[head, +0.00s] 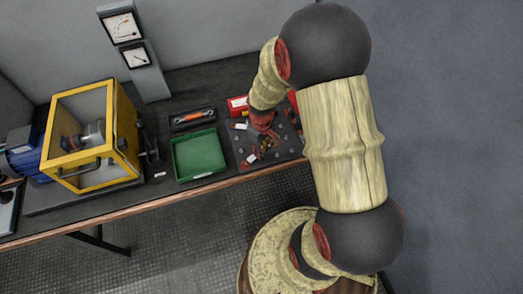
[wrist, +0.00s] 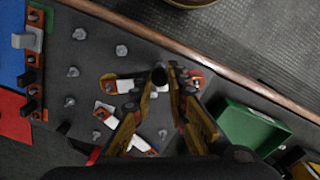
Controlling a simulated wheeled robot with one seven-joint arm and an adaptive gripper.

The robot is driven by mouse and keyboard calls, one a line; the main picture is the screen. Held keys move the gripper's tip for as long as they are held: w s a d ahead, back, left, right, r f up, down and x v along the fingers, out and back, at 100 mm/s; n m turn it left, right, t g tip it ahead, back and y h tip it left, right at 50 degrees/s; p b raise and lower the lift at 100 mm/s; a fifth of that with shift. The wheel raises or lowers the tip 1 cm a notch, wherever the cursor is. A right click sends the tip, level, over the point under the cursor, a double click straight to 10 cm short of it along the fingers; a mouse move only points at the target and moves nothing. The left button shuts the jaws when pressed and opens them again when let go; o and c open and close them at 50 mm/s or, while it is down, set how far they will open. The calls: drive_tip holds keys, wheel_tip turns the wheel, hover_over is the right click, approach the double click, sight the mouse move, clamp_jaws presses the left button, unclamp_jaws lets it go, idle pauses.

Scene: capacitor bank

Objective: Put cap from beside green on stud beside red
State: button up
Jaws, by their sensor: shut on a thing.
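My gripper (wrist: 162,80) is shut on a small dark round cap (wrist: 159,76), held between its fingertips in the wrist view. The cap is over a strip with orange ends and white middle (wrist: 125,85); I cannot tell whether it touches. A second orange and white strip (wrist: 105,112) lies partly behind my fingers. The dark plate (wrist: 85,45) carries several grey studs. In the head view my gripper (head: 262,143) is over the plate (head: 285,148).
A green tray (head: 198,155) stands left of the plate. A dark tray with an orange-handled tool (head: 192,118) and a red box (head: 238,105) are behind. A yellow-framed box (head: 92,135) and a gauge stand (head: 145,72) are further left. The bench edge runs in front.

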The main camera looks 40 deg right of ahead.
drive_tip(key=shift+f+b, duration=0.7)
drive_tip(key=shift+f, duration=0.6)
idle(0.7)
drive_tip(key=o, duration=0.8)
wheel_tip(320, 180, up, 12)
idle(0.5)
